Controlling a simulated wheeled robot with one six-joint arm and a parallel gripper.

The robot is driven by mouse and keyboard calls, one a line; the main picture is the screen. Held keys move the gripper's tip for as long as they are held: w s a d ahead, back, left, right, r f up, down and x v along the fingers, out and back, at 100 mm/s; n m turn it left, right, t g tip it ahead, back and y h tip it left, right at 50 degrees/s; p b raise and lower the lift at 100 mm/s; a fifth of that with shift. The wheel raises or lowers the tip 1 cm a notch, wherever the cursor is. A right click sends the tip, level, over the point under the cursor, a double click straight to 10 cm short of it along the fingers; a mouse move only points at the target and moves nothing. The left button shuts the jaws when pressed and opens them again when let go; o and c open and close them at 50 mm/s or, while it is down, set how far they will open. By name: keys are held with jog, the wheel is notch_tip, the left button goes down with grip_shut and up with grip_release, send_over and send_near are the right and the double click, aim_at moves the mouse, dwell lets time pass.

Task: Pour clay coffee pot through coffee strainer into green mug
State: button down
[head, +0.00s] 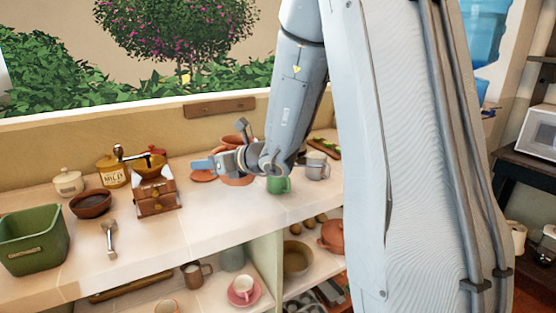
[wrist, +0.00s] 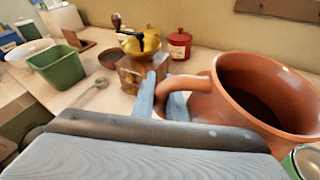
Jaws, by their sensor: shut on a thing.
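The clay coffee pot (wrist: 265,90) is a reddish-brown vessel with a wide open mouth and a dark inside, at the right of the wrist view. In the head view the pot (head: 232,141) is partly hidden behind my arm. My gripper (wrist: 157,90) is shut on the pot's curved handle; its blue fingers also show in the head view (head: 205,164). The green mug (head: 279,185) stands on the counter, right of my gripper and below my wrist. Its rim shows at the lower right corner of the wrist view (wrist: 305,158). I cannot make out the coffee strainer.
A wooden coffee grinder (head: 156,192), a brown bowl (head: 91,205), a green bin (head: 35,238) and a metal utensil (head: 108,238) are on the left. A grey metal cup (head: 316,166) is right of the mug. The counter's front (head: 180,245) is clear.

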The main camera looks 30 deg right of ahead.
aim_at(229, 142)
jog(key=shift+w+d+r+m+t+y+p, duration=0.1)
jog(key=shift+d+r+m+t+y+p, duration=0.15)
jog(key=shift+d+r+m+y+p, duration=0.4)
jog(key=shift+w+d+r+m+t+y+p, duration=0.15)
jog(key=shift+d+r+m+t+y+p, duration=0.15)
jog(key=shift+d+r+m+p, duration=0.7)
jog(key=shift+w+d+r+m+t+y+p, duration=0.1)
jog(key=shift+d+r+m+t+y+p, duration=0.25)
jog(key=shift+d+r, duration=0.75)
jog(key=shift+a+r, duration=0.15)
jog(key=shift+r, duration=0.05)
jog(key=shift+w+d+r+m+t+y, duration=0.1)
jog(key=shift+d+r+m+t+y, duration=0.2)
jog(key=shift+d+r+m, duration=0.35)
jog(key=shift+w+d+r+m+t+y, duration=0.1)
jog(key=shift+d+r+m+t+y, duration=0.25)
jog(key=shift+d+m, duration=0.45)
dwell(3.6)
